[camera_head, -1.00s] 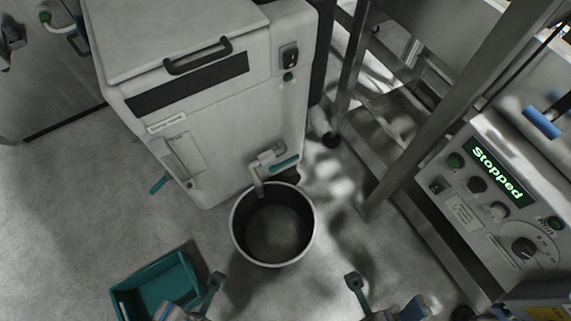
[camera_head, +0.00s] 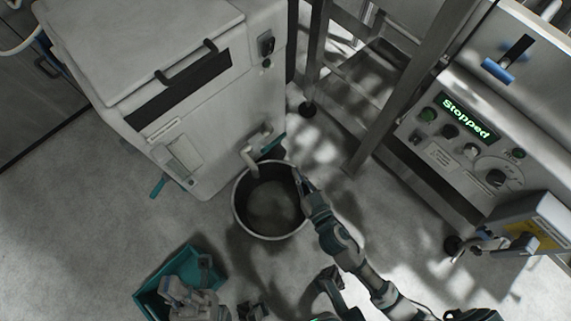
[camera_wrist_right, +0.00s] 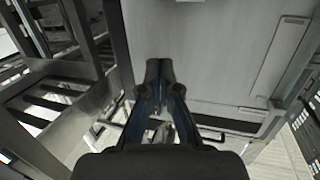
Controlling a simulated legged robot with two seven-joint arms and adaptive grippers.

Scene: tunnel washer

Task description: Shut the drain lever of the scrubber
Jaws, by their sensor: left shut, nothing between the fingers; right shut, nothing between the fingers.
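The scrubber (camera_head: 205,110) is the pale grey cabinet at the upper left in the head view. Its drain spout (camera_head: 250,155) bends down over a round bucket (camera_head: 237,213). The teal drain lever (camera_head: 272,143) sticks out to the right beside the spout, above the bucket's back rim. My right gripper (camera_head: 297,173) is shut and empty by the bucket's right rim, a little below and right of the lever. It also shows shut in the right wrist view (camera_wrist_right: 159,68), where I cannot make out the lever.
A teal bin (camera_head: 150,303) stands on the floor at lower left. Another teal handle (camera_head: 158,188) sticks out low on the scrubber's left. A metal frame (camera_head: 385,115) and a control panel reading "Stopped" (camera_head: 465,118) stand to the right. Floor left of the scrubber is clear.

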